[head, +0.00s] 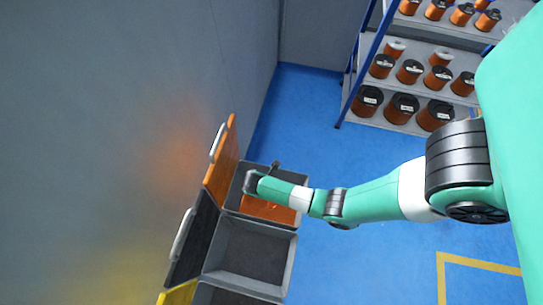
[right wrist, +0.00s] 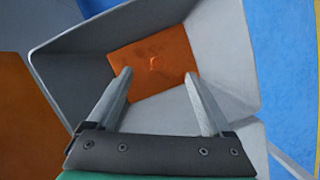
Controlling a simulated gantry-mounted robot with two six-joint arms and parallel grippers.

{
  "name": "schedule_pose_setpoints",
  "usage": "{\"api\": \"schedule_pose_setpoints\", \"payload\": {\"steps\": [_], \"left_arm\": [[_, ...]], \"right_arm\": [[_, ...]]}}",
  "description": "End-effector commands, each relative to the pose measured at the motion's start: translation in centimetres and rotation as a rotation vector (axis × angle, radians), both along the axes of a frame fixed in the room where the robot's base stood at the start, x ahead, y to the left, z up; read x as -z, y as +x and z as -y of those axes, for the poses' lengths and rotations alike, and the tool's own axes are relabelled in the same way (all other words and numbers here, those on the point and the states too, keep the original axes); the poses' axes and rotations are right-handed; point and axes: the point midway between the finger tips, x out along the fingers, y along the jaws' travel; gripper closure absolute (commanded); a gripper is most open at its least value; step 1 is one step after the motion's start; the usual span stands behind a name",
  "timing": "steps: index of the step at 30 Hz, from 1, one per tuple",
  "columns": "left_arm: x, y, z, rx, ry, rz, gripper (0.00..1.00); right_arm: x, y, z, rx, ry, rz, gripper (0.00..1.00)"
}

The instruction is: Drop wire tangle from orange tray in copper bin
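The copper bin (head: 233,196) is a grey open bin with a raised orange lid (head: 222,164) against the wall. In the right wrist view I look down into this bin (right wrist: 225,50), which has an orange floor (right wrist: 140,78). My left gripper and the orange tray are not in view.
A grey bin with a raised black lid (head: 192,238) stands in front of the copper bin, then one with a yellow lid (head: 178,293). A shelf (head: 350,122) of copper wire spools stands at the back right. The blue floor (head: 365,255) right of the bins is clear.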

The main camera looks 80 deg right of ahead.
Motion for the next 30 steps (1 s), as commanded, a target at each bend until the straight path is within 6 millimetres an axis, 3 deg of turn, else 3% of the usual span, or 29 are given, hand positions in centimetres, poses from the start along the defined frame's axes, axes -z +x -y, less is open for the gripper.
{"api": "schedule_pose_setpoints", "payload": {"steps": [8, 18, 21, 30], "left_arm": [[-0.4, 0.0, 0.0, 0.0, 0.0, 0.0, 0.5], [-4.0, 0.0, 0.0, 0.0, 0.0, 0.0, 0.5], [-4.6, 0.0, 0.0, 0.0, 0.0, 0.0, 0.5], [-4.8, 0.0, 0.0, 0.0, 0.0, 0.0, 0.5]], "right_arm": [[-1.0, 0.2, -0.3, -0.001, 0.0, 0.001, 0.16], [-8.7, 1.2, -2.2, -0.003, 0.0, 0.002, 0.16], [-10.2, 1.5, -2.7, -0.001, 0.0, 0.002, 0.16], [-11.1, 1.6, -3.1, 0.0, 0.0, 0.0, 0.16]]}}
